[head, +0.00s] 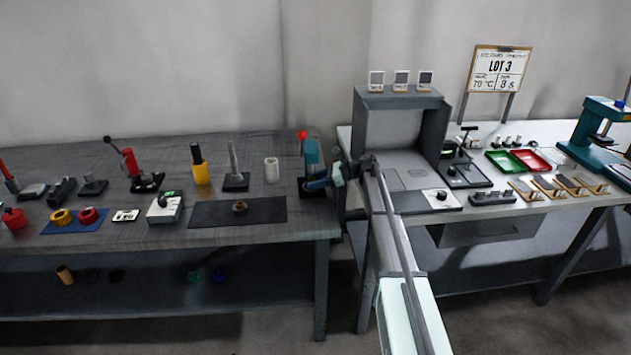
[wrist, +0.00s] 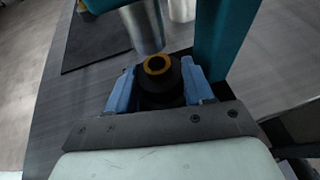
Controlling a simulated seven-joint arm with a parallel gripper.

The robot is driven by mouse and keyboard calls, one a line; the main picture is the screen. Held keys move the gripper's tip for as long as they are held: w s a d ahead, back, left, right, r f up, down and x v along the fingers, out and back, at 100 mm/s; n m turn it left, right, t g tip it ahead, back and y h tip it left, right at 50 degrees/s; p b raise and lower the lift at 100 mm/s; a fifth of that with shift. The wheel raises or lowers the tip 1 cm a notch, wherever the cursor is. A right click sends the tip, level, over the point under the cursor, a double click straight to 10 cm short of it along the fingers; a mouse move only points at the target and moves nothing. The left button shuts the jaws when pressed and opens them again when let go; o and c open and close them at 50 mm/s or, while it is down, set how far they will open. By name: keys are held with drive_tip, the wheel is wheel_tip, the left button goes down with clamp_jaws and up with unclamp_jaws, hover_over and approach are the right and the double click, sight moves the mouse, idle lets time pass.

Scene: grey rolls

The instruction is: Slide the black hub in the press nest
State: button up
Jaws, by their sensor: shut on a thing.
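The black hub (wrist: 158,92) is upright between the blue fingers of my gripper (wrist: 160,82) in the wrist view, with a yellow-orange ring around the hole in its top. My gripper is shut on it. The silver ram (wrist: 143,28) of the teal press (wrist: 226,38) is just beyond and above the hub, to its left in that view. In the head view my gripper (head: 318,183) is at the front of the teal press (head: 312,152), low over its dark base. The hub and the nest are hidden there, and I cannot tell whether the hub touches the nest.
A black mat (head: 262,211) with a small brass-coloured ring (head: 240,206) lies left of the press. A white cylinder (head: 271,170) and a post on a dark base (head: 236,180) stand behind it. A gap separates this bench from the white bench at right.

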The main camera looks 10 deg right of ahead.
drive_tip(key=o, duration=1.4)
drive_tip(key=shift+s, duration=0.1)
drive_tip(key=shift+f, duration=0.1)
